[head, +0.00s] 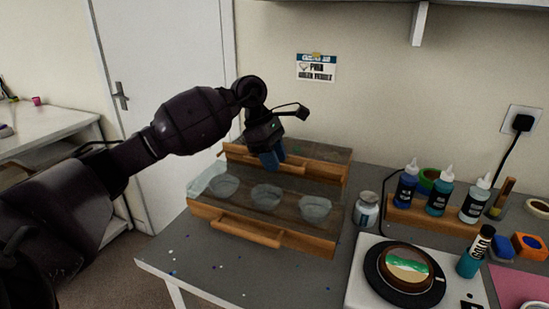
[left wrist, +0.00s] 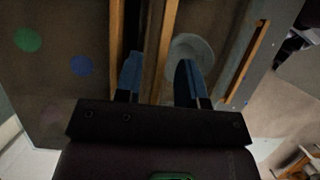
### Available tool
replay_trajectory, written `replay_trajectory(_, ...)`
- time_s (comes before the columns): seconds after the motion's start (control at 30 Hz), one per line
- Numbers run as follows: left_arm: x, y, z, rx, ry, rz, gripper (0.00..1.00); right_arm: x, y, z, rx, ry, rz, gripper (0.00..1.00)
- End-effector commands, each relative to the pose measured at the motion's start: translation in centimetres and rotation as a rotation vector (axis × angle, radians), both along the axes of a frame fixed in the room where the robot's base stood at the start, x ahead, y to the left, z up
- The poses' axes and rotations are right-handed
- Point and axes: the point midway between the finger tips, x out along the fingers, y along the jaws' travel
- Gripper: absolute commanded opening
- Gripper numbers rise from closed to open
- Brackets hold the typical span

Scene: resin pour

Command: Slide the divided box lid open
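The wooden divided box stands on the grey table, with a front bar handle (head: 245,232). Clear round cups (head: 266,196) sit in a row in its front part. A raised wooden edge with a bar (head: 302,170) runs across behind them, before a dark panel (head: 330,152) that I take for the lid. My left gripper (head: 273,160), blue-tipped, points down at this edge. In the left wrist view its open fingers (left wrist: 160,82) stand apart on either side of wooden strips (left wrist: 167,45), with gaps showing. Contact with the wood cannot be told. My right gripper is out of view.
A jar (head: 366,210), a rack of bottles (head: 437,215) and a white board with a round dark disc (head: 375,275) stand right of the box. The wall is close behind.

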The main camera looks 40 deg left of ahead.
Motion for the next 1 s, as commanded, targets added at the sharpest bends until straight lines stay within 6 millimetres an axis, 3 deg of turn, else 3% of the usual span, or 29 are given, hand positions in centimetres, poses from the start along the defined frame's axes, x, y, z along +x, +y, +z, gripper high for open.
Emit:
replay_trajectory(0.13,0.0,0.0,0.0,0.000,0.000,0.000,0.35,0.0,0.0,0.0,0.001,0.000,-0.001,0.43)
replay_trajectory(0.37,0.0,0.0,0.0,0.000,0.000,0.000,0.00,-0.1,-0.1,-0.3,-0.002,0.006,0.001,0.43)
replay_trajectory(0.77,-0.5,-0.1,0.2,0.000,-0.001,-0.001,0.00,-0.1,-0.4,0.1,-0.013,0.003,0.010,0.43)
replay_trajectory(1.0,-3.8,-0.8,0.5,0.001,-0.001,-0.001,0.00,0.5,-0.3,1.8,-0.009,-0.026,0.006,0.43)
